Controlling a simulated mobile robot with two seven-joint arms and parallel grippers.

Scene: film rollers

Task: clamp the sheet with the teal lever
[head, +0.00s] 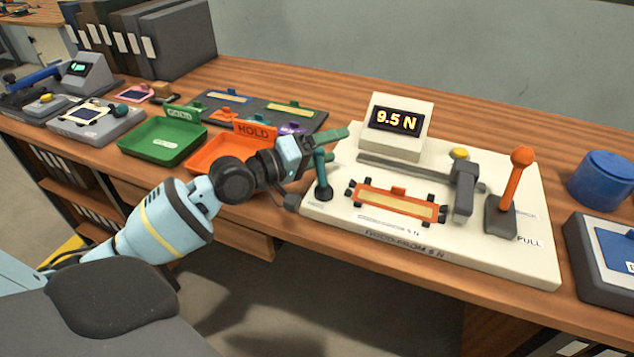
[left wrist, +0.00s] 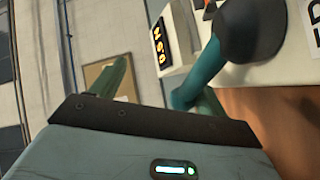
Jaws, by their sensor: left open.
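The teal lever (head: 320,168), with a dark round end, stands at the left end of the cream test board (head: 350,232). It also shows large in the left wrist view (left wrist: 208,75), close to the fingers. The tan sheet (head: 385,203) lies in an orange frame with dark rollers at its corners, right of the lever. My left gripper (head: 332,143) is open at the board's left edge, beside the upper part of the lever. One green finger shows clearly; the other is hard to separate from the lever. I cannot tell whether they touch.
A display (head: 397,120) reads 9.5 N behind the sheet. An orange pull lever (head: 517,175) stands upright at the board's right. Green (head: 163,141) and orange (head: 212,158) trays lie left of my gripper. A blue round container (head: 602,180) is at the far right.

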